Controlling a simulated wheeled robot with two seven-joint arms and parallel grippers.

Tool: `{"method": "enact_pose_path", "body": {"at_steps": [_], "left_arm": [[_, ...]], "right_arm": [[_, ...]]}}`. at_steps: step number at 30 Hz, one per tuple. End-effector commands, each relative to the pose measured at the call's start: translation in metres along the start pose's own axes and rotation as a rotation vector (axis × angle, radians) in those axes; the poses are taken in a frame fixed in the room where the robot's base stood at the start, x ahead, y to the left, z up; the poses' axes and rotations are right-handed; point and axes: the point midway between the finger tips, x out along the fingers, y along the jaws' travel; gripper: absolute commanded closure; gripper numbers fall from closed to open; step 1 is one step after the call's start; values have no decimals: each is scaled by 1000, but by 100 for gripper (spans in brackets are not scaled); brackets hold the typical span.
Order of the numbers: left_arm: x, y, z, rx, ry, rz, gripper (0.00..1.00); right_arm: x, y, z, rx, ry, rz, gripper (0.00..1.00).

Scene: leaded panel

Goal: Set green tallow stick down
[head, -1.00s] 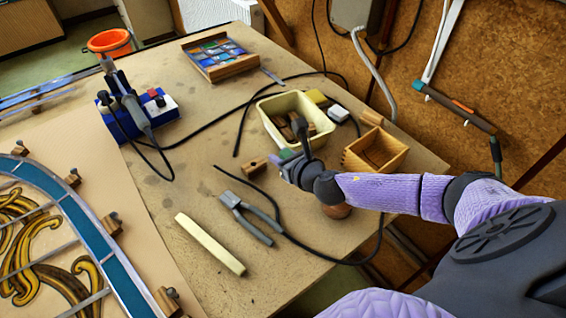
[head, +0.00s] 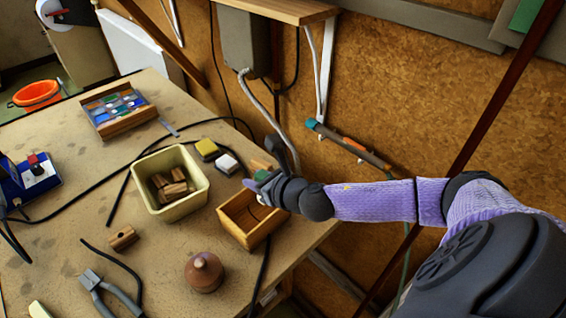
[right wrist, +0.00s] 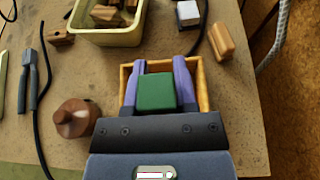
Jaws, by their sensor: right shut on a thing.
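The green tallow stick (right wrist: 157,92) shows end-on as a green block between the fingers of my right gripper (right wrist: 160,80). In the head view a bit of its green (head: 261,175) shows at the tip of my right gripper (head: 259,182). The gripper is shut on it and is over the small open wooden box (head: 236,226). The box rim also shows around the fingers in the right wrist view (right wrist: 204,88). The gripper hides part of the box, and I cannot tell how high the stick is above its floor. My left gripper is not in view.
A cream tub (head: 150,208) with wooden blocks stands left of the box. A yellow block (head: 206,149), a white block (head: 227,164) and a brown rounded pot (head: 204,271) are nearby. Pliers (head: 106,294) and black cables lie on the bench. The bench edge is close right.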

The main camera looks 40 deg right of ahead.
Motion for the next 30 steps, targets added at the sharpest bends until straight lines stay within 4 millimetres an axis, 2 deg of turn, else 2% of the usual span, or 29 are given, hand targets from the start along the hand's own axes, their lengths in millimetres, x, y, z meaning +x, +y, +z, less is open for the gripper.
{"method": "enact_pose_path", "body": {"at_steps": [1,3,8,14,24,25,29,30], "left_arm": [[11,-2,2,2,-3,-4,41],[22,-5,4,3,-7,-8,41],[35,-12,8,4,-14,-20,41],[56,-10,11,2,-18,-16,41],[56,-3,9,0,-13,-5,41],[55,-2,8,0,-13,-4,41],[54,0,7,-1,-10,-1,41],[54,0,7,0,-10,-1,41]], "right_arm": [[6,0,-18,3,6,0,100],[14,0,-37,3,6,0,100],[24,0,-59,2,4,0,100],[37,1,-93,3,6,-1,100],[38,0,-93,1,3,-1,100],[37,0,-92,1,3,-1,59],[37,0,-92,1,4,0,32],[37,0,-92,1,4,0,30]]}}
